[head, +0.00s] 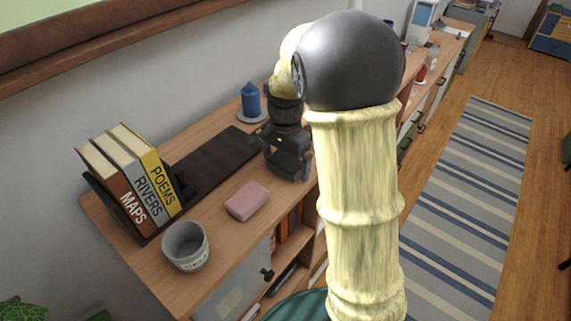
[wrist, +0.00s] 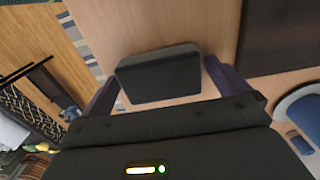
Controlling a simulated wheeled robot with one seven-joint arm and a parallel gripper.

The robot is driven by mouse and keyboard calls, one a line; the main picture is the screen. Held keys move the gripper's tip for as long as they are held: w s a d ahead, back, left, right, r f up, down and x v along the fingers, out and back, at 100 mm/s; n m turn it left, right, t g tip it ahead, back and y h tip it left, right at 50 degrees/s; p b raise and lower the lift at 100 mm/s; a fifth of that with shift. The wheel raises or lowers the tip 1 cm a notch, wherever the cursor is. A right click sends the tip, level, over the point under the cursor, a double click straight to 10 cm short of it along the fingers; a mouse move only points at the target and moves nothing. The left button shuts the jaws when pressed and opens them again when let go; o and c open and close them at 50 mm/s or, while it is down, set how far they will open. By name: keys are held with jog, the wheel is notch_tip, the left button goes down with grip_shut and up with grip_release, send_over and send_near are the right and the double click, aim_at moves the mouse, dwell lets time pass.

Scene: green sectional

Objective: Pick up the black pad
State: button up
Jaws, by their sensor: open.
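The black pad (wrist: 160,75) is a small dark block with rounded edges, lying on the wooden shelf top. In the wrist view it sits between the two fingers of my gripper (wrist: 163,82), with a strip of wood showing beside it. In the head view the pad (head: 291,161) is just below my gripper (head: 285,150), partly covered by it. My gripper points down and is open, its fingers on either side of the pad. I cannot tell whether either finger touches it.
A long dark mat (head: 213,162) lies left of my gripper. Around it are a pink block (head: 247,201), a grey cup (head: 186,246), upright books (head: 131,178) and a blue candle (head: 251,99) on a saucer. The wall runs behind the shelf; a striped rug (head: 470,200) lies on the floor.

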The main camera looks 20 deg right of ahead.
aim_at(285, 160)
jog(key=c, duration=1)
jog(key=shift+o, duration=0.2)
notch_tip(285, 160, up, 10)
jog(key=shift+r+b, duration=0.1)
jog(key=shift+b, duration=0.75)
jog(key=o, duration=0.5)
jog(key=c, duration=0.4)
jog(key=shift+o, duration=0.2)
